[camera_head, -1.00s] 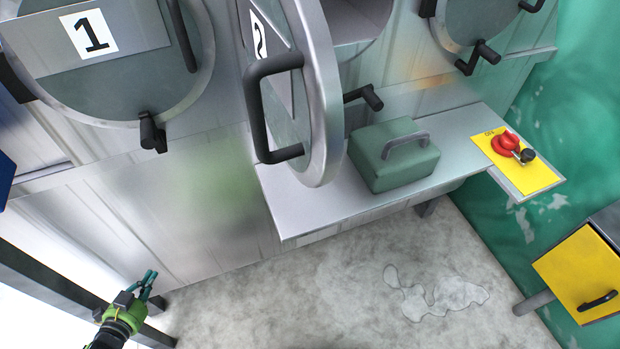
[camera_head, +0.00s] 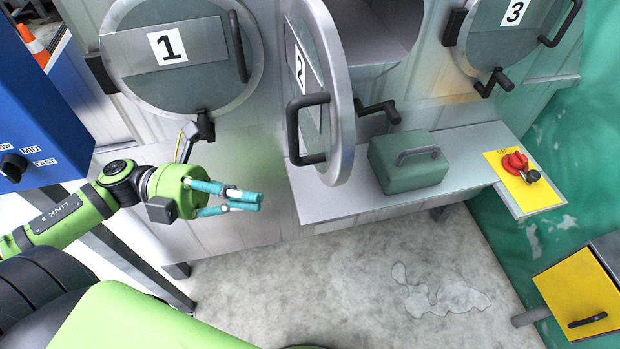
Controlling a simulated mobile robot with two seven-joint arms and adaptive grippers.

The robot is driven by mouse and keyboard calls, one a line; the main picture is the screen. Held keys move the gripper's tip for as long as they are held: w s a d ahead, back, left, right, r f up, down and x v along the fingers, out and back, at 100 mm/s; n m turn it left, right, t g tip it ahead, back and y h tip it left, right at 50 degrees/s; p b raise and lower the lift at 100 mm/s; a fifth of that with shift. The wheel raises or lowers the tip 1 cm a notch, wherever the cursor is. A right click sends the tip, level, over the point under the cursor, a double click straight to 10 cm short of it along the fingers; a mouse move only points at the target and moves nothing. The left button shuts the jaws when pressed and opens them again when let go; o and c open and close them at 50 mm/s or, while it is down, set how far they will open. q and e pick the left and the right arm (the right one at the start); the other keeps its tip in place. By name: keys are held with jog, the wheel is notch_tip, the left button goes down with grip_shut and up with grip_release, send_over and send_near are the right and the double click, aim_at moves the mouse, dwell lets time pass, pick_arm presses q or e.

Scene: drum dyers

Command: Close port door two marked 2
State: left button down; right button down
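Port door two (camera_head: 338,85), a round grey metal door marked 2 (camera_head: 300,65), stands swung open, seen nearly edge-on, with a black handle (camera_head: 293,130) on its outer face. The round port opening (camera_head: 385,28) shows behind it to the right, with a black latch crank (camera_head: 378,110) at its lower edge. My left gripper (camera_head: 262,200) is left of the door and lower in the picture, apart from the door and its handle. Its teal fingers are parted with nothing visible between them. My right gripper is not in view.
Door one (camera_head: 140,90) and door three (camera_head: 500,40) look shut. A green box with a handle (camera_head: 408,165) sits on the metal shelf (camera_head: 340,205) below the port. A yellow panel with a red switch (camera_head: 515,163) is at right. A blue control box (camera_head: 40,120) stands at left.

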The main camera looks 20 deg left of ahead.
pick_arm(q)
jog(key=w+d+r+p, duration=0.1)
jog(key=w+d+p, duration=0.2)
jog(key=d, duration=0.5)
jog(key=shift+w+d+r+p, duration=0.2)
jog(key=shift+w+p, duration=0.2)
jog(key=shift+w, duration=0.15)
jog(key=shift+f, duration=0.1)
